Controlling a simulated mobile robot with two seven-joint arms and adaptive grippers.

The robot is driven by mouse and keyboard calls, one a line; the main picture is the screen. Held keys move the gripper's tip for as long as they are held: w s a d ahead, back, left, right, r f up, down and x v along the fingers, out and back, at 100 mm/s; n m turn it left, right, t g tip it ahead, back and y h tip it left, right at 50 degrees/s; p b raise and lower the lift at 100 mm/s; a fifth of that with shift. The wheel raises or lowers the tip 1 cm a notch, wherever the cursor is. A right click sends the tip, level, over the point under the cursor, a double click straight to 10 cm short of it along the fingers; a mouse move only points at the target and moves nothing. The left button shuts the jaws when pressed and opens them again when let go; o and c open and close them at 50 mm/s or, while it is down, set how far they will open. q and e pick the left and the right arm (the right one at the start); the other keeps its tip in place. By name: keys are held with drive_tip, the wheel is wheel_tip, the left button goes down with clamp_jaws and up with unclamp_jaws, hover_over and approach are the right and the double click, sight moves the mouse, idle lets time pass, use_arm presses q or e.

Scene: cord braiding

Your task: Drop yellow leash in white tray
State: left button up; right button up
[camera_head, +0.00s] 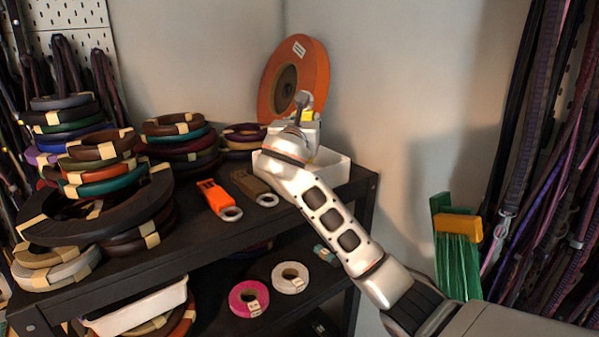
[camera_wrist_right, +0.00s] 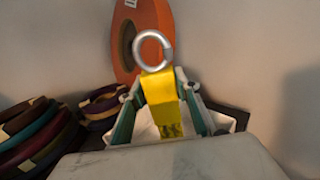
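The yellow leash (camera_wrist_right: 163,100), a flat yellow strap with a metal ring (camera_wrist_right: 153,50), is between the fingertips of my right gripper (camera_wrist_right: 160,88). The gripper looks shut on it. In the head view only a small yellow patch (camera_head: 307,116) of the leash shows, beside my right gripper (camera_head: 304,124). The white tray (camera_head: 336,172) stands on the shelf top at its right end, with my right wrist in front of it. In the wrist view the tray (camera_wrist_right: 222,119) shows behind and below the leash. My left gripper is not in view.
An orange spool (camera_head: 312,72) stands behind the tray against the wall. An orange-tagged leash (camera_head: 215,196) and a brown one (camera_head: 250,184) lie left of the tray. Stacked cord coils (camera_head: 180,135) fill the shelf's left side.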

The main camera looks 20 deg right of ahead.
drive_tip(key=shift+o, duration=1.3)
drive_tip(key=v, duration=1.2)
